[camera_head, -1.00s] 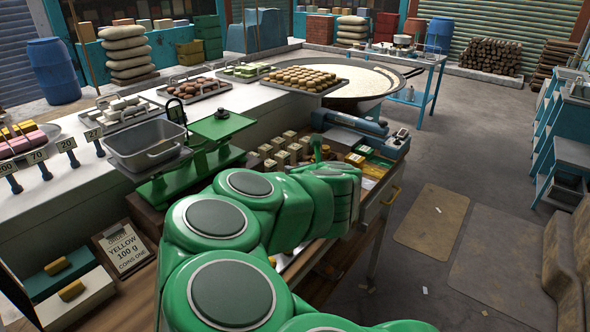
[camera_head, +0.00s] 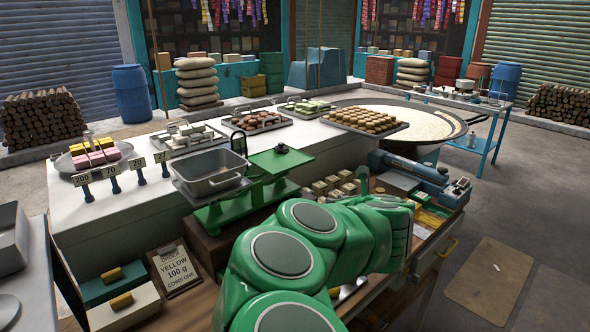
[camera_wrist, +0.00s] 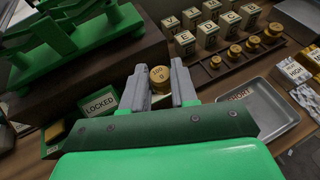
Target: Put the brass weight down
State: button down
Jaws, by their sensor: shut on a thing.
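In the wrist view my gripper (camera_wrist: 164,90) is shut on a brass weight (camera_wrist: 159,74) marked 100 g. The weight sits between the two grey fingertips; whether its underside touches anything is hidden. More brass weights (camera_wrist: 234,52) stand in a row on a wooden rack, to the right of my gripper. The green balance (camera_head: 222,213) stands on the counter, with a grey metal pan (camera_head: 211,172) on its left side and a flat green plate (camera_head: 281,163) on its right. Its green frame (camera_wrist: 75,35) shows at upper left in the wrist view. My arm hides the gripper in the head view.
Lettered blocks (camera_wrist: 207,33) stand behind the brass weights. A grey tray marked SHORT (camera_wrist: 262,112) lies at right, and a LOCKED label (camera_wrist: 100,102) at left. An order card (camera_head: 177,270) reads YELLOW 100 g. Trays of sweets (camera_head: 366,121) stand at the back.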

jog(key=s+a+r+n+g+y, duration=0.1)
jog(key=a+r+n+g+y, duration=0.4)
jog(key=r, duration=0.6)
jog(key=s+a+r+n+g+y, duration=0.1)
jog(key=a+r+n+y, duration=0.15)
jog(key=a+r, duration=0.65)
send_over(284, 165)
jog(key=shift+h, duration=0.45)
jog(key=shift+s+f, duration=0.15)
jog(key=shift+f, duration=3.75)
jog(key=shift+w+f, duration=0.25)
jog(key=shift+f, duration=1.55)
jog(key=shift+f, duration=0.1)
